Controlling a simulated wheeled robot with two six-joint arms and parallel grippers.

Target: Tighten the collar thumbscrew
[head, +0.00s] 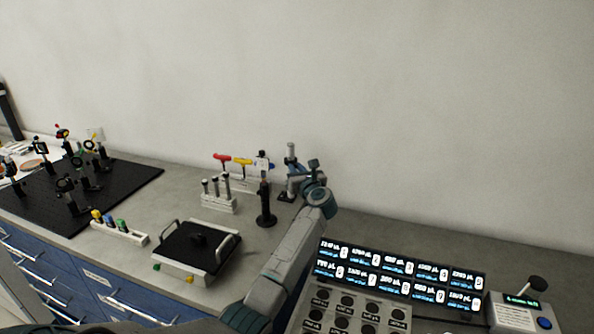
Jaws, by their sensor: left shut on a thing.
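A silver post (291,152) stands upright on a small dark base (286,197) near the back of the bench, with a dark collar part around its middle. My left gripper (303,178) is at the right side of this post, at collar height. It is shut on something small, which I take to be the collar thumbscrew. The thumbscrew itself is hidden by the gripper and too small to make out. My right gripper is not in view.
A black post (265,203) stands just left of my left arm. Left of it are a rack of silver posts (219,204), red (222,157) and yellow (243,161) T-handled tools, and a black-topped tray (197,247). A lit display panel (400,270) stands at right. The back right bench is clear.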

